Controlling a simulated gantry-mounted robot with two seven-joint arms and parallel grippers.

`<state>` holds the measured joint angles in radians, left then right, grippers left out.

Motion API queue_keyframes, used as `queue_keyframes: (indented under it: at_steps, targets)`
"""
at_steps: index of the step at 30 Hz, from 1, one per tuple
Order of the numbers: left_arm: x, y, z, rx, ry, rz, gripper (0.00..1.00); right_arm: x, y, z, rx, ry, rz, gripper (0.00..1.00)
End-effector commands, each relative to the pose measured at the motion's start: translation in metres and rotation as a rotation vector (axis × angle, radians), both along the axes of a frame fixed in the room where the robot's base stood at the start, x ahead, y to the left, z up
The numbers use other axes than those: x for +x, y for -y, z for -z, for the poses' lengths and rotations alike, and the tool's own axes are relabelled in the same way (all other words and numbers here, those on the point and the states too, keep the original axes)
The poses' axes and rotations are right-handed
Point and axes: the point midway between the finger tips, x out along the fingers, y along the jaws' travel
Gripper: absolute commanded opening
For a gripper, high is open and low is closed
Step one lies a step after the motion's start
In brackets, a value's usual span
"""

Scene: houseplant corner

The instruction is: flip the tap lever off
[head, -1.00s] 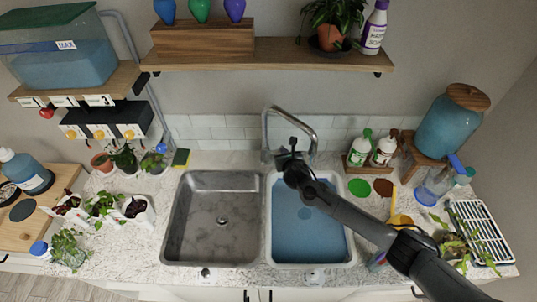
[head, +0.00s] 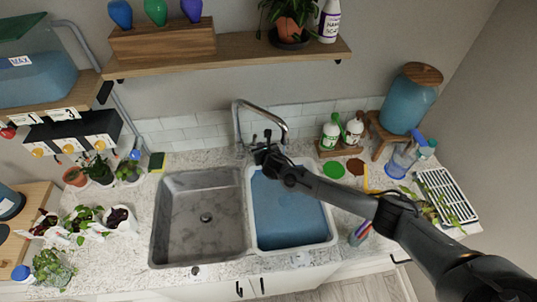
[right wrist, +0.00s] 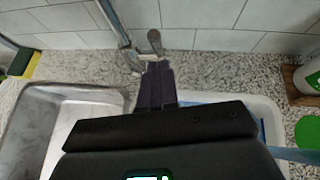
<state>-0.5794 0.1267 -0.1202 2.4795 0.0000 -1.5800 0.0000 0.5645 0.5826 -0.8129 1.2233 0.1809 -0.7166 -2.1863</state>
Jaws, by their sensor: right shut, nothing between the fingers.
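The chrome tap (head: 236,122) stands behind the sink, its curved spout arching to the right in the head view. In the right wrist view the tap (right wrist: 113,20) rises at upper left, and its short lever (right wrist: 155,41) with a rounded grey end stands up beside the body. My right gripper (head: 262,147) is at the tap's base, over the back of the right basin. In the wrist view its dark fingers (right wrist: 159,68) are shut and empty, their tips just in front of the lever. I cannot tell whether they touch it. My left gripper is out of view.
The empty left basin (head: 200,215) and the water-filled right basin (head: 290,212) lie below. Soap bottles (head: 331,132) stand right of the tap. A yellow-green sponge (head: 157,162) is to its left. A wooden shelf (head: 230,58) runs above.

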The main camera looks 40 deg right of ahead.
Motion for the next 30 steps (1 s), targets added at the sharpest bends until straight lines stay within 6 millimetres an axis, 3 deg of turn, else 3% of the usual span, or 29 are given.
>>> queue_keyframes:
  at_steps: [1, 15, 21, 30]
  targets:
    - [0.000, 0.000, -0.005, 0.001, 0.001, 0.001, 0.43, -0.007, -0.002, -0.002, -0.002, -0.003, -0.003, 0.00]
    - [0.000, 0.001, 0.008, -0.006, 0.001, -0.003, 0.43, -0.062, -0.019, -0.040, -0.001, 0.001, -0.003, 0.00]
    - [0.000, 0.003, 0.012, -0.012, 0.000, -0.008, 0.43, -0.076, -0.024, -0.051, -0.001, 0.000, -0.002, 0.00]
    - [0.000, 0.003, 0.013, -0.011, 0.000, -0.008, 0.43, -0.082, -0.026, -0.056, -0.001, -0.001, 0.000, 0.00]
